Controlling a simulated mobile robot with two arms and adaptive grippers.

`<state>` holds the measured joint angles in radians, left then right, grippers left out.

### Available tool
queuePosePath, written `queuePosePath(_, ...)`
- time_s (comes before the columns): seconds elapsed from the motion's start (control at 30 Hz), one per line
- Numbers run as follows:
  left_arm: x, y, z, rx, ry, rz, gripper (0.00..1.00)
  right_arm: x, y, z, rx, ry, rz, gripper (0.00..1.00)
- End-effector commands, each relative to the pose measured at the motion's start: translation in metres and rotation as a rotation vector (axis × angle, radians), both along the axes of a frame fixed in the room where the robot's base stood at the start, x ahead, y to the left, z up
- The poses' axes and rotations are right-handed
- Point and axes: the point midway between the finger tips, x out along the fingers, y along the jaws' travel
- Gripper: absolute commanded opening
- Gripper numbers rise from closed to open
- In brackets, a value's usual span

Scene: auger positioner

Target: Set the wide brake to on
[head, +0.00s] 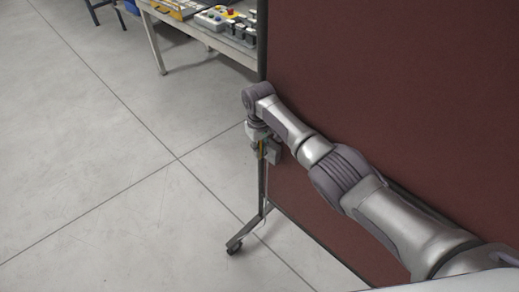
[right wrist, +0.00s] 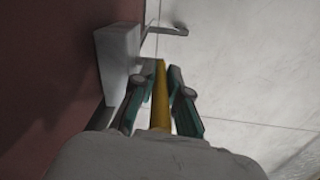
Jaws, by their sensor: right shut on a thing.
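A yellow bar (right wrist: 160,95), which looks like a brake lever, runs between the teal fingers of my right gripper (right wrist: 161,88) in the right wrist view. The fingers are shut on it. A grey box (right wrist: 118,62) sits beside the gripper against the dark red panel. No label or on/off mark is readable. My left gripper is not in view.
A table (head: 205,38) with tools and a button box stands behind at the top. The tiled floor (head: 90,150) at left is clear.

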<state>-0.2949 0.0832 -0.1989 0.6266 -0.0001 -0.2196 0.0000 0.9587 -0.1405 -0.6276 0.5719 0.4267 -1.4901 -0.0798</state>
Motion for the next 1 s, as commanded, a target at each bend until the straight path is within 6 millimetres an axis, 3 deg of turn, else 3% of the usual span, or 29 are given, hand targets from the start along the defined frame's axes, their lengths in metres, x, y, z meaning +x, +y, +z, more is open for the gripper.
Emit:
queuePosePath(0.23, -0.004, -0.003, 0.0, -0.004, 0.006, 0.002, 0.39, -0.001, -0.001, -0.001, -0.002, 0.003, 0.0, 0.0)
queuePosePath(0.27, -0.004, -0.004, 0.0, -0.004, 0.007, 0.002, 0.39, -0.001, -0.001, -0.001, -0.002, 0.003, 0.0, 0.15)
queuePosePath(0.33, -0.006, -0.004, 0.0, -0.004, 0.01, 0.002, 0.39, -0.001, -0.001, 0.0, -0.002, 0.003, 0.0, 0.25)
queuePosePath(0.67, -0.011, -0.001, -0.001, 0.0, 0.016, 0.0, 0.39, 0.0, 0.0, 0.003, -0.001, 0.001, 0.0, 0.25)
queuePosePath(0.87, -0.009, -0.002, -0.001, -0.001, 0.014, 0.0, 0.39, 0.001, 0.0, 0.028, 0.0, -0.002, 0.0, 0.25)
queuePosePath(1.0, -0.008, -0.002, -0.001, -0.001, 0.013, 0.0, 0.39, 0.002, 0.001, 0.059, 0.001, -0.003, 0.001, 0.25)
